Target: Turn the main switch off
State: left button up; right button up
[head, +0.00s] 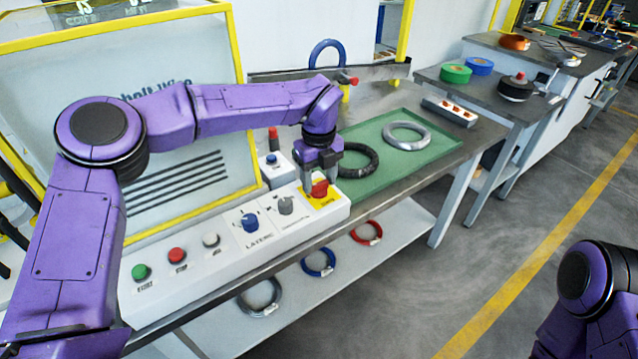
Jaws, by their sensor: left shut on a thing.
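The main switch (320,188) is a red rotary knob on a yellow plate at the right end of the white control panel (190,283). My left gripper (321,184) points down over it and is shut on the red knob. The fingers hide part of the knob, and I cannot read its exact setting. My right arm shows only as purple links at the lower right; its gripper is out of the frame.
The panel also has a blue knob (249,222), a grey knob (286,205) and green, red and white buttons. A green tray (440,152) with a black coil (368,172) and a grey coil (407,134) lies right of the gripper.

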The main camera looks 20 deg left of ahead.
aim_at(318, 182)
pick_arm(q)
jog(key=shift+n+b, duration=0.3)
jog(key=shift+n, duration=0.2)
jog(key=o, duration=1)
jog(key=shift+w+a+f, duration=0.1)
jog(key=shift+o, duration=0.2)
notch_tip(318, 182, up, 11)
jog(key=shift+f, duration=0.2)
